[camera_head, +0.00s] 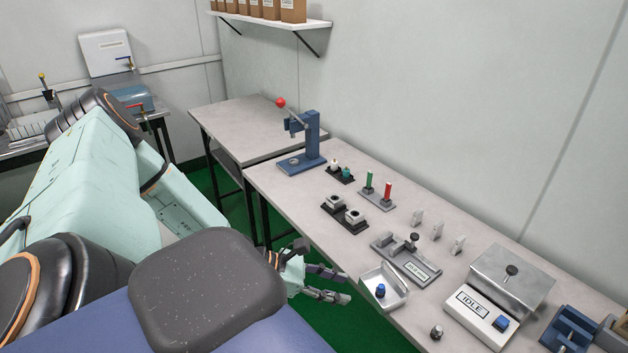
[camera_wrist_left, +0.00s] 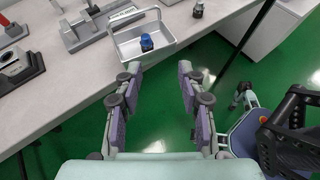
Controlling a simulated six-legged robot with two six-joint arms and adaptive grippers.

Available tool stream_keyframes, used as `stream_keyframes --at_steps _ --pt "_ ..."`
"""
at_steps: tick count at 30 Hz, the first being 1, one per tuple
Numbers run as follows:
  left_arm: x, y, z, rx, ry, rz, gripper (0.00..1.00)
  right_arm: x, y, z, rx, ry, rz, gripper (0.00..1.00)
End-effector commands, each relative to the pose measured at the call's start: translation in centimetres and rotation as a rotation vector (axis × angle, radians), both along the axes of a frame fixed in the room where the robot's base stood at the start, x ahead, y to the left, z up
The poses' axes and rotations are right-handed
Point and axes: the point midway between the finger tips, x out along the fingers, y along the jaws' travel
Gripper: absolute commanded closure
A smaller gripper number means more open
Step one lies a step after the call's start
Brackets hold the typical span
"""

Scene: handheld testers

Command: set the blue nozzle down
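The blue nozzle (camera_head: 380,290) stands upright in a shallow, light metal tray (camera_head: 402,292) near the front edge of the bench. In the left wrist view the nozzle (camera_wrist_left: 146,43) stands in the same tray (camera_wrist_left: 168,38), beyond my fingertips. My left gripper (camera_head: 346,287) is just off the bench's front edge, to the left of the tray. Its two fingers are spread with nothing between them, as the left wrist view (camera_wrist_left: 159,78) also shows. The gripper is apart from the nozzle.
A small dark-topped nozzle (camera_head: 436,332) stands right of the tray. A grey fixture (camera_head: 408,260) sits behind it, and an IDLE tester (camera_head: 482,318) stands farther right. A blue lever press (camera_head: 303,150) is at the far end. Green floor lies below the gripper.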

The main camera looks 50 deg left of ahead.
Motion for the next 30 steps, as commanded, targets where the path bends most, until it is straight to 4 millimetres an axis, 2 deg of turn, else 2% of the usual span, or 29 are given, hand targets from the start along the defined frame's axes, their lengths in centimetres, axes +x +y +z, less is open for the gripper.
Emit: stream_keyframes --at_steps 1,3,6,10,15,18,22,27,30 --pt "-1.0 -1.9 -0.7 0.05 0.037 -0.099 0.6 0.0 0.0 0.0 0.0 0.0 0.0 0.6" --pt "-3.0 -4.2 -2.0 0.143 0.097 -0.257 0.6 0.0 0.0 -0.1 0.0 0.0 0.0 0.6" --pt "-6.5 -6.7 -4.0 0.296 0.172 -0.502 0.6 0.0 0.0 -0.1 0.0 0.0 0.0 0.6" --pt "-11.1 -8.1 -6.0 0.499 0.232 -0.804 0.6 0.0 0.0 -0.1 0.0 0.0 0.0 0.6" --pt "-15.7 -7.9 -7.6 0.765 0.233 -1.185 0.6 0.0 0.0 -0.1 0.0 0.0 0.0 0.6" --pt "-17.4 -7.6 -8.0 0.915 0.184 -1.399 0.6 0.0 0.0 -0.1 0.0 0.0 0.0 0.6" --pt "-18.6 -7.6 -8.2 1.09 0.063 -1.658 0.6 0.0 0.0 -0.1 0.0 0.0 0.0 0.6" --pt "-19.4 -9.1 -8.0 1.248 -0.175 -1.93 0.6 0.0 0.0 -0.1 0.0 0.0 0.0 0.6" --pt "-19.7 -10.2 -7.8 1.295 -0.304 -2.025 0.6 0.0 0.0 -0.1 0.0 0.0 0.0 0.6"
